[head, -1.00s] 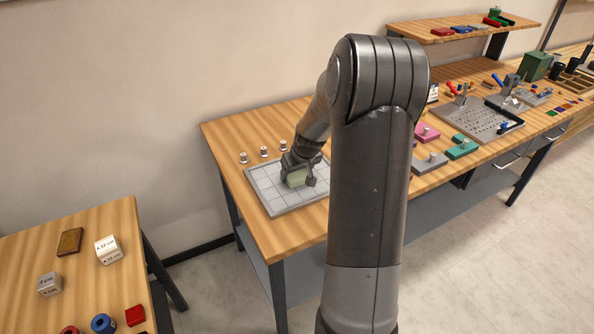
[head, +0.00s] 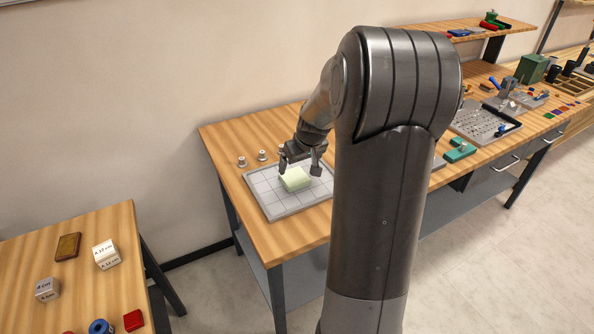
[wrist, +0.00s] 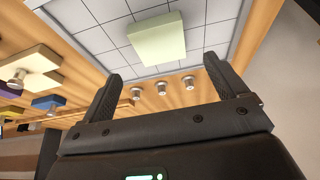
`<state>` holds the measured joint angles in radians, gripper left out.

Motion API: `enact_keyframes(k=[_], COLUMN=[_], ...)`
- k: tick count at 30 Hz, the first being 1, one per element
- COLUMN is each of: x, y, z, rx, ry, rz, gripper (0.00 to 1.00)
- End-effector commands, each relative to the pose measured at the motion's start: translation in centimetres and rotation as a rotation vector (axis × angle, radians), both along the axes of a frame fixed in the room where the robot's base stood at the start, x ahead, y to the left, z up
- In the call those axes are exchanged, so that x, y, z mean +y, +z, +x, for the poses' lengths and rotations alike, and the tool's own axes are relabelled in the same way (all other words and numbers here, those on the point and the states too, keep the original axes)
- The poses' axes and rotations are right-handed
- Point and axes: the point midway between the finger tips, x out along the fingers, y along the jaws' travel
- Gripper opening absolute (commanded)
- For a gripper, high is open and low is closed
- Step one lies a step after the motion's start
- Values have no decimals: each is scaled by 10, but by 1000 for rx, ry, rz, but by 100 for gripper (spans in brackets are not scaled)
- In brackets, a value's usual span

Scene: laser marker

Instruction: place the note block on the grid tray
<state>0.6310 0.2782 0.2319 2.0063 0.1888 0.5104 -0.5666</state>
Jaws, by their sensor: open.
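The pale green note block (head: 295,179) lies on the grid tray (head: 271,205), a light grey board with dark grid lines on the wooden table. In the wrist view the note block (wrist: 157,38) rests on the grid tray (wrist: 98,32), ahead of the fingers and apart from them. My gripper (head: 299,166) is just above and behind the block, its fingers spread wide and empty. In the wrist view my gripper (wrist: 160,88) shows both dark fingers with a clear gap between them.
Several small metal knobs (head: 262,155) stand on the table behind the tray. My arm hides part of the table to the right. A teal block (head: 460,150) and a perforated plate (head: 480,125) lie farther right. A separate table (head: 90,285) with labelled cubes stands at the left.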

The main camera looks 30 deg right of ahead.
Motion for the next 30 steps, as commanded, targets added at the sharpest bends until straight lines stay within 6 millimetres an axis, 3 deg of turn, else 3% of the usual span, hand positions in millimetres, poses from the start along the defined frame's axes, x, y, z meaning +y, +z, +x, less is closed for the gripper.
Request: enact_keyframes(k=[4, 11, 14, 20, 24, 30], x=[0, 2, 12, 67, 107, 153], y=[24, 42, 53, 92, 118, 142], z=[-9, -18, -23, -58, -96, -157], rx=[-3, 0, -2, -7, -17, -42], ry=[-1, 1, 7, 21, 23, 19], rz=[-2, 0, -7, -36, -50, -53], gripper=[90, 90, 90, 90, 90, 90])
